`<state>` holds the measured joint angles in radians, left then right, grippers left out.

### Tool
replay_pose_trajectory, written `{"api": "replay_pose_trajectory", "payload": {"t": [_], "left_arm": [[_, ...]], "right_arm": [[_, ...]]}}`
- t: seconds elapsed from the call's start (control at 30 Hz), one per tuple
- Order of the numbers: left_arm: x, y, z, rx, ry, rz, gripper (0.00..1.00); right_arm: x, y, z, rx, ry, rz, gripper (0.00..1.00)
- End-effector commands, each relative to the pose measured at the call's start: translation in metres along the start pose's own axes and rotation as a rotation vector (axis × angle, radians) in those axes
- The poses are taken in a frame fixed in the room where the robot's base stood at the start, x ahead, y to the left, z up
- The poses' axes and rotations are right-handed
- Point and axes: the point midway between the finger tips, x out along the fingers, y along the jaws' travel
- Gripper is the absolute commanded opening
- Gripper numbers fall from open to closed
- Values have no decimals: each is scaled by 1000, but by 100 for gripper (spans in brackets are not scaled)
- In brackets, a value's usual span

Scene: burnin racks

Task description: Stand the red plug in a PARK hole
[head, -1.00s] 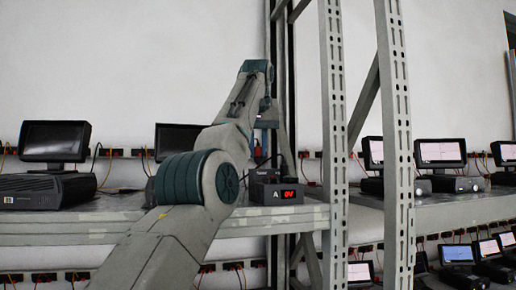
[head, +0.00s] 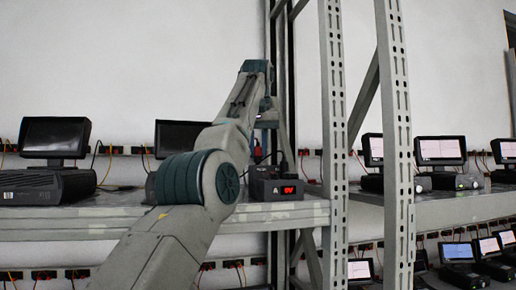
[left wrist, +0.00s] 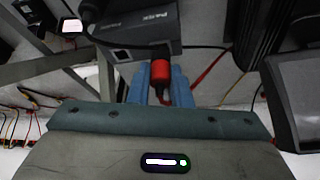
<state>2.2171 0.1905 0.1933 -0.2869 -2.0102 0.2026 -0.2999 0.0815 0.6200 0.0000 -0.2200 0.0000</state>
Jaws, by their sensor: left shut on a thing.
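The red plug (left wrist: 160,73) is between the two blue fingers of my left gripper (left wrist: 158,85) in the left wrist view. The gripper is shut on it. The plug's red end overlaps the near edge of a dark box (left wrist: 135,27) whose top carries the word PARK. I cannot tell whether the plug touches the box; no hole is clearly seen. In the head view the dark box (head: 276,189), marked A with a red 0V display, sits on the shelf below my left gripper (head: 267,124). My right gripper is not in view.
A black plug (left wrist: 91,9) with a cable stands at the box's other end. A monitor (head: 55,137) and a second one (head: 178,139) stand left on the shelf (head: 60,226). A perforated rack post (head: 334,110) rises right of the box. Red and yellow wires run along the wall.

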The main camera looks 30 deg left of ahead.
Motion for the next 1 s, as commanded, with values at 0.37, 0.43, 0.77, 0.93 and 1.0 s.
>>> {"api": "replay_pose_trajectory", "payload": {"t": [0.37,0.43,0.77,0.93,1.0], "left_arm": [[2,0,1,0,1,1,3],[3,0,2,0,2,1,3],[5,0,3,0,2,1,3],[5,0,3,0,2,1,26],[5,0,3,0,1,1,40]], "right_arm": [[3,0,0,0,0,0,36],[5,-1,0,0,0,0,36],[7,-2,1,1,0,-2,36],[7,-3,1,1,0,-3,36],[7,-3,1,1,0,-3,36]]}}
